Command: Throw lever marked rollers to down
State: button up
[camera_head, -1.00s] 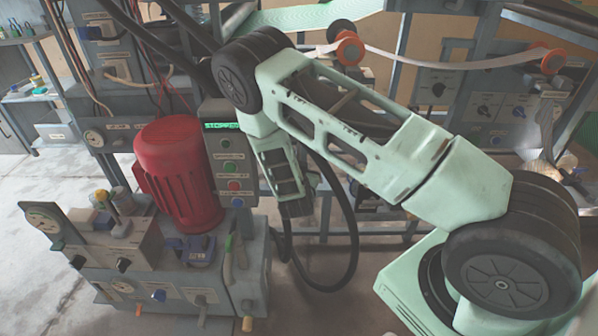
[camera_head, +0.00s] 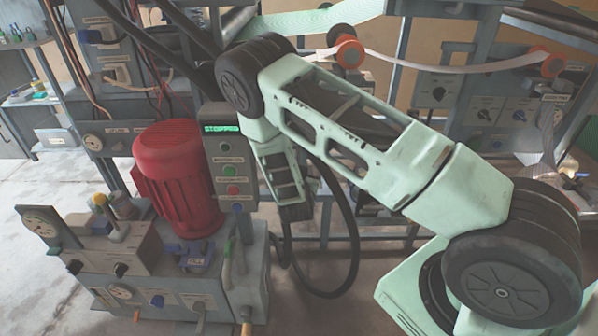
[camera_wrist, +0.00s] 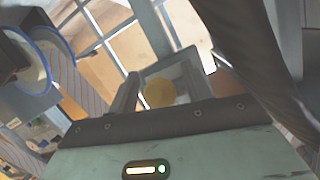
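Small printed labels are too blurred to read, so I cannot tell which lever is marked rollers. A green-handled lever (camera_head: 227,266) stands at the right front of the floor-standing unit with the red motor. A blue handle (camera_head: 196,262) lies near it. My gripper (camera_head: 295,211) hangs down to the right of the unit's button panel, apart from the levers; its fingertips are hard to make out there. In the wrist view, my gripper's grey fingers (camera_wrist: 166,88) frame a yellowish round patch. Whether they meet is unclear. I see nothing held.
The red motor (camera_head: 178,180) and button panel (camera_head: 230,170), its display reading STOPPED, stand left of my arm. A black hose loops behind my gripper. Control boxes (camera_head: 490,112) with knobs and orange rollers (camera_head: 350,53) stand at the back right. Floor at far left is clear.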

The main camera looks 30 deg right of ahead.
jog(key=p+v, duration=0.1)
jog(key=v, duration=1.6)
jog(key=shift+s, duration=0.15)
jog(key=shift+a, duration=0.1)
